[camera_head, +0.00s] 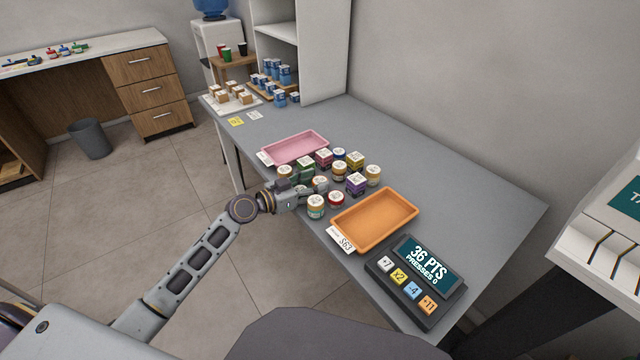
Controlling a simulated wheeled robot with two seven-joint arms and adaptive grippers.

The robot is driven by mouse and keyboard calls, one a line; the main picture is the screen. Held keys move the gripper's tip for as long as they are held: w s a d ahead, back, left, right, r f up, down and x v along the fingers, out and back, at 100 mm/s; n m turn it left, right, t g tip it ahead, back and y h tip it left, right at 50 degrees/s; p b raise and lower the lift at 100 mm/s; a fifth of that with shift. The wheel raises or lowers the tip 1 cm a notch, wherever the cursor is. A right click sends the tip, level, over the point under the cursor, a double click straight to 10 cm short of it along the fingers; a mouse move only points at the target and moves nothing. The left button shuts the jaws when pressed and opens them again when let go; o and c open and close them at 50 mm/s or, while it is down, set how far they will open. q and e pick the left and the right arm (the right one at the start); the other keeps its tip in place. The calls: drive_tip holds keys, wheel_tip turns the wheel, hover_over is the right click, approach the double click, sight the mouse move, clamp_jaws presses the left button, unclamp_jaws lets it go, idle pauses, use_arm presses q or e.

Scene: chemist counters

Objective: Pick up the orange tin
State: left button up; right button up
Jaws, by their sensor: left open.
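A close cluster of small white-lidded tins and boxes stands on the grey counter (450,190). My left gripper (318,189) is open and reaches into the near left side of this cluster. A tan-orange tin (320,181) stands right at its fingertips, partly hidden by them; I cannot tell whether they touch it. Other orange-yellow tins stand further back, one in the middle (339,172) and one at the right (373,176). At this size I cannot tell for sure which is the orange tin. My right gripper is not in view.
A red tin (336,200) and a teal-yellow tin (316,207) stand just in front of the gripper. A purple box (356,185) is to its right. A pink tray (295,147) lies behind, an orange tray (400,213) and a keypad (425,285) to the right.

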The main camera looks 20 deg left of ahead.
use_arm(q)
drive_tip(key=shift+w+d+f, duration=0.1)
drive_tip(key=shift+w+d, duration=0.3)
drive_tip(key=shift+w, duration=0.1)
drive_tip(key=c, duration=0.8)
